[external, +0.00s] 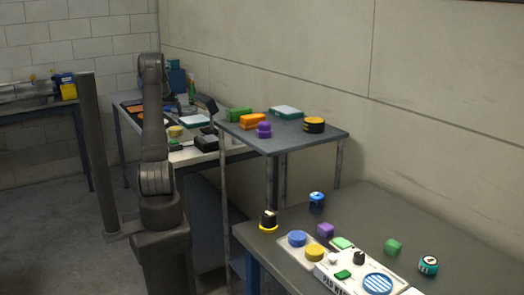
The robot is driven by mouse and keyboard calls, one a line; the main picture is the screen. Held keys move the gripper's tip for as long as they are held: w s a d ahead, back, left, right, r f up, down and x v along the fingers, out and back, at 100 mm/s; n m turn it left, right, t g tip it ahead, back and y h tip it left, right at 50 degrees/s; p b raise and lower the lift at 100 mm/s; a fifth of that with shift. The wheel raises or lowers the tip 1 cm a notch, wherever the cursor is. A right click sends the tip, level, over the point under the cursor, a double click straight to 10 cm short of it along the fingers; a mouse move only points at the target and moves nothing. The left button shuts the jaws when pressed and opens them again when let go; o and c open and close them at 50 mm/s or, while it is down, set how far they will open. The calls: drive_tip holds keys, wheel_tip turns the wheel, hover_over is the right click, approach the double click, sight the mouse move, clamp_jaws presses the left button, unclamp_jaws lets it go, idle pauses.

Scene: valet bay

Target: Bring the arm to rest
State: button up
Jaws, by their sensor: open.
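My arm (155,178) stands upright on its dark base at the left of the external view. Its upper link rises to a bent joint (151,66) near the far wall. No object can be seen held by the arm.
A dark post (97,150) stands left of my arm. Behind is a cluttered bench (212,158). A raised grey shelf (285,143) holds orange, green, purple and black-yellow items. The front-right table (420,235) bears coloured pucks, blocks and a white panel (335,278). A side bench stands far left.

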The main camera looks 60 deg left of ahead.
sight(175, 128)
idle(0.3)
drive_tip(key=x, duration=1.2)
drive_tip(key=shift+f, duration=0.15)
wheel_tip(175, 128, up, 3)
drive_tip(key=shift+d+f, duration=0.1)
drive_tip(key=shift+f, duration=0.05)
drive_tip(key=shift+r, duration=0.7)
